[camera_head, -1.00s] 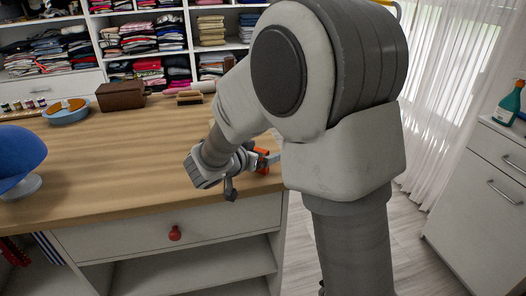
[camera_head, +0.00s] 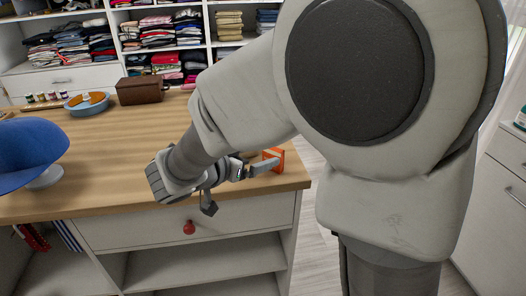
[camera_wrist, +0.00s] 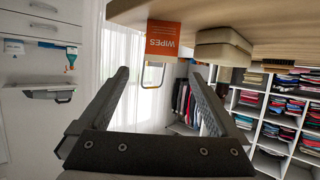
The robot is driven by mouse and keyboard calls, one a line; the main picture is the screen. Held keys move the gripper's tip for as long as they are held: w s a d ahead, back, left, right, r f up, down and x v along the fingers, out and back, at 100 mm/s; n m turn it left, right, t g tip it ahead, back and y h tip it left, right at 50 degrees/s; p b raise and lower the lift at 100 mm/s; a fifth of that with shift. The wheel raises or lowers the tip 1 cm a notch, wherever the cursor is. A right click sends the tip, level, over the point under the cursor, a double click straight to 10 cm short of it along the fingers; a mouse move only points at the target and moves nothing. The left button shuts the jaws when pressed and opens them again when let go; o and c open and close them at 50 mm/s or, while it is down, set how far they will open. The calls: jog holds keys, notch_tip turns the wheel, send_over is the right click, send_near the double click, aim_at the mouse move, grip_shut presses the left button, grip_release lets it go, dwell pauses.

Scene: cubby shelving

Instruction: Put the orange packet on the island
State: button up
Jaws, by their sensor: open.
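The orange packet (camera_head: 273,158), partly hidden by my gripper, is near the right end of the wooden-topped island (camera_head: 110,165). In the wrist view the packet (camera_wrist: 163,34) shows a white "WIPES" label and appears to rest on the island's surface (camera_wrist: 210,12), which runs along the top of that tilted picture. My gripper (camera_head: 238,185) is low over the island's front right corner. In the wrist view my gripper (camera_wrist: 160,74) is open and empty, with the packet beyond the fingertips and roughly in line with the gap between them.
A blue cap (camera_head: 30,152) on a stand is at the island's left. A blue bowl (camera_head: 86,104) and a brown box (camera_head: 140,90) stand at the back. The middle of the top is clear. A white cabinet (camera_head: 500,195) stands at right, past a floor gap.

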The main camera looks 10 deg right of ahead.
jog(key=s+d+r+n+g, duration=0.1)
jog(key=s+d+g, duration=0.3)
jog(key=s+d, duration=0.3)
jog(key=s+a+r+n+y, duration=0.1)
jog(key=s+n+y, duration=0.7)
jog(key=s, duration=0.6)
jog(key=shift+s+a+r+y, duration=0.2)
jog(key=shift+r+y, duration=0.05)
jog(key=shift+y, duration=0.45)
jog(key=shift+r, duration=0.15)
notch_tip(320, 180, up, 17)
jog(key=p, duration=1.7)
jog(key=shift+f, duration=0.2)
